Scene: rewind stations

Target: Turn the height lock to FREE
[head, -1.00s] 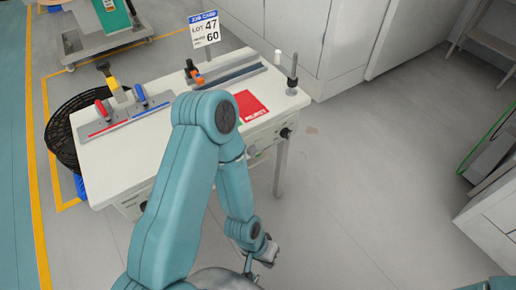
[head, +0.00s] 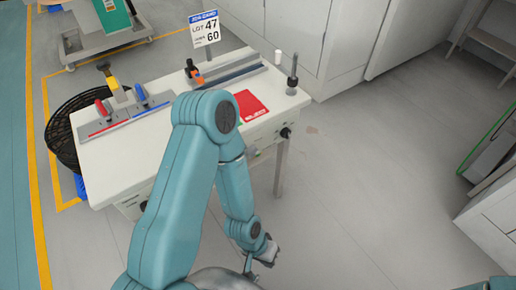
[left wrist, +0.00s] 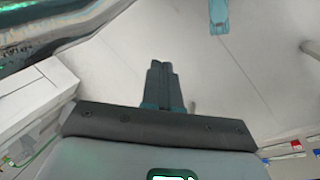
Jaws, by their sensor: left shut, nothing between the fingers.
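A dark round knob (head: 285,132) sits on the front face of the white rewind table (head: 140,160), near its right corner. I cannot tell whether it is the height lock, and no FREE marking is readable. My left gripper (head: 267,258) hangs over the floor, below and in front of the table's right end, apart from the knob. In the left wrist view its two dark fingers (left wrist: 160,68) are together and empty, over pale floor. My left arm hides part of the table's front. My right gripper is not in view.
On the table are a red card (head: 250,106), red and blue handled clamps (head: 141,94), an orange-and-black tool (head: 194,73) and a dark post (head: 292,75). A sign (head: 205,30) stands at the back. A black basket (head: 75,125) is at left. Floor at right is clear.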

